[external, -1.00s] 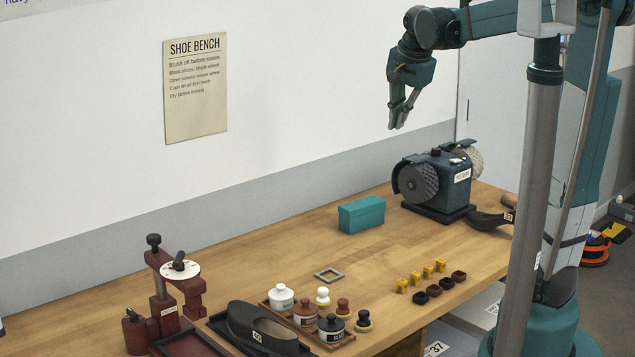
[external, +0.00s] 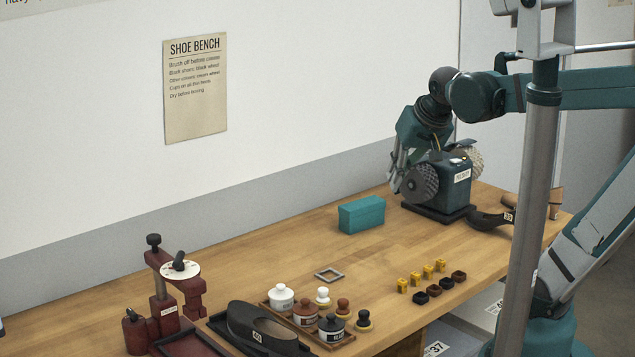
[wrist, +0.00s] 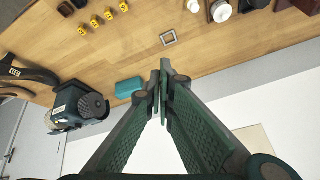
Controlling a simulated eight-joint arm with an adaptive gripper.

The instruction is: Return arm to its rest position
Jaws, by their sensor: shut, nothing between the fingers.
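My gripper (external: 397,176) hangs low at the back of the bench, beside the left wheel of the polishing machine (external: 447,181) in the external view. I cannot tell how near it is to the wheel. In the wrist view my gripper (wrist: 162,75) has its fingertips together with nothing between them. The polishing machine (wrist: 68,112) shows at the left there. The teal block (external: 362,214) lies on the bench in front of the gripper; it also shows in the wrist view (wrist: 129,88), just left of the fingertips.
The wall stands behind the bench.

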